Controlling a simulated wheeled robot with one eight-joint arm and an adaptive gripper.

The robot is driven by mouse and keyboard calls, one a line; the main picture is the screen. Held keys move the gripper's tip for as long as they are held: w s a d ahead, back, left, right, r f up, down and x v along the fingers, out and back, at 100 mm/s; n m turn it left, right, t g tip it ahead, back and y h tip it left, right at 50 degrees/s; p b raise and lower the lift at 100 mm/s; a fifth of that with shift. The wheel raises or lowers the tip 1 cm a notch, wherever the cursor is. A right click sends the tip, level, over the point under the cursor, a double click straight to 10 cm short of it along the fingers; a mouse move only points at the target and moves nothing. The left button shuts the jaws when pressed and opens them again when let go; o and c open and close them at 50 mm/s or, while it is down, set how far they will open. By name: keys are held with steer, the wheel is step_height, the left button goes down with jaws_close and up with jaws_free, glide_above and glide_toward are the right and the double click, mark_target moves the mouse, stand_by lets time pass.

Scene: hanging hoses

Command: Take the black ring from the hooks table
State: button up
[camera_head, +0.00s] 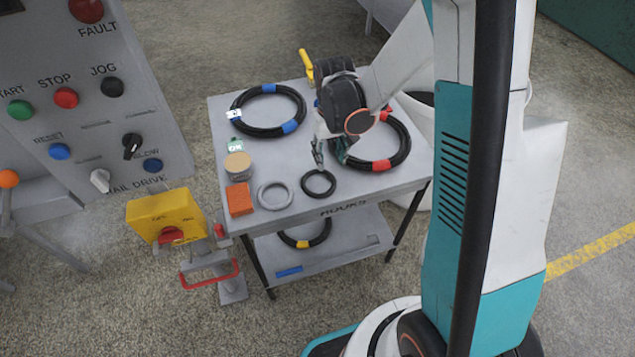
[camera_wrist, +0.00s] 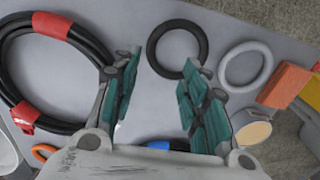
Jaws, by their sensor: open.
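The small black ring (camera_head: 318,183) lies flat near the front edge of the grey hooks table (camera_head: 385,197). In the wrist view the black ring (camera_wrist: 153,58) lies ahead of the open fingers, between their line and the table edge. My gripper (camera_head: 330,152) is above the table just behind the ring; its fingers (camera_wrist: 154,95) are spread wide with nothing between them. The ring looks apart from both fingers. The height of the fingertips over the table is hard to tell.
A grey ring (camera_head: 275,195), an orange block (camera_head: 239,199) and a round tin (camera_head: 238,166) stand left of the black ring. A black hose with red bands (camera_head: 403,150) lies right, one with blue bands (camera_head: 236,104) back left. A yellow-banded hose (camera_head: 303,244) is on the lower shelf.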

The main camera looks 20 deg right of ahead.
mark_target(331, 178)
step_height(331, 178, down, 4)
steer(key=shift+b, duration=0.45)
steer(key=shift+d+f+b, duration=0.2)
steer(key=shift+f+b, duration=0.4)
steer(key=shift+f, duration=0.75)
steer(key=shift+d+f+b, duration=0.2)
steer(key=shift+f+b, duration=0.35)
steer(key=shift+f, duration=0.75)
steer(key=shift+r, duration=0.1)
jaws_close()
